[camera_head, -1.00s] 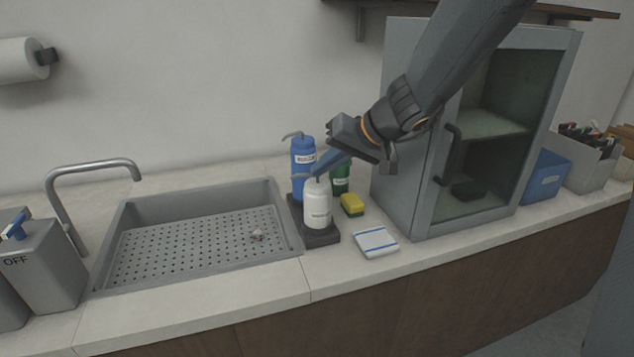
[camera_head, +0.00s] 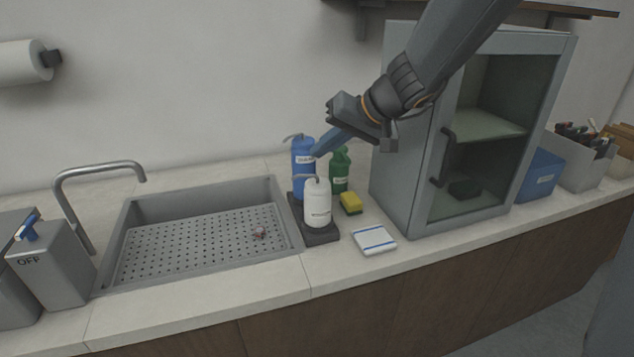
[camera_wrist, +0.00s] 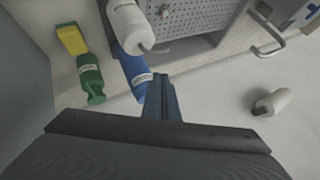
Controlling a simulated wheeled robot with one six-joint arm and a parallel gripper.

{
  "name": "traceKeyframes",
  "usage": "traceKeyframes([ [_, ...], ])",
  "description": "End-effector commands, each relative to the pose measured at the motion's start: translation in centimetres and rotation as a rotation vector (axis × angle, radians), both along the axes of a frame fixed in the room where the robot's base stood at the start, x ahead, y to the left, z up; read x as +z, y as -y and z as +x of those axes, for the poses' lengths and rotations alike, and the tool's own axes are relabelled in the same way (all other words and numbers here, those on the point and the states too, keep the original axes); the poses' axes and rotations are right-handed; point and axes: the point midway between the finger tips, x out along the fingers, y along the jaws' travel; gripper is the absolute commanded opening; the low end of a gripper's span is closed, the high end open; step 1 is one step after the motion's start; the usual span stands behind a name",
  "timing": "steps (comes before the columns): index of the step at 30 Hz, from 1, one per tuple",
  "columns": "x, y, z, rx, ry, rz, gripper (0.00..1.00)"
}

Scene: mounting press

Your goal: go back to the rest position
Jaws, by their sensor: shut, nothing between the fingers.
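My gripper (camera_head: 324,149) is shut and empty. In the head view its blue fingers are in the air above the bottles, in front of the wall. In the wrist view my gripper (camera_wrist: 161,92) points over the blue bottle (camera_wrist: 136,72). The blue bottle (camera_head: 302,170) and the white bottle (camera_head: 317,205) stand on a dark tray beside the sink in the head view.
A grey cabinet (camera_head: 404,150) with a glass door stands right of my gripper, close to my arm. The sink (camera_head: 285,225) with a perforated bottom and a faucet (camera_head: 100,168) are left. A yellow sponge (camera_head: 351,203) and a white cloth (camera_head: 373,241) lie on the counter.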

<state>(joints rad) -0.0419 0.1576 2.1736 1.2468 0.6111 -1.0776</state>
Motion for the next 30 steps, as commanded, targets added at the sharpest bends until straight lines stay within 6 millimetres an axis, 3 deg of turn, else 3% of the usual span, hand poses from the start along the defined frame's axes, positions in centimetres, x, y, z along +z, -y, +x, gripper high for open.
traceKeyframes([
  [10, 0.0, 0.0, 0.0, 0.001, -0.001, 0.0, 0.0],
  [14, -1.1, 0.5, -1.1, -0.001, -0.033, -0.023, 0.0],
  [17, -3.2, 1.9, -3.7, -0.007, -0.104, -0.08, 0.0],
  [24, -9.9, 8.2, -12.9, -0.056, -0.324, -0.313, 0.0],
  [30, -13.1, 13.2, -18.9, -0.104, -0.418, -0.491, 0.0],
])
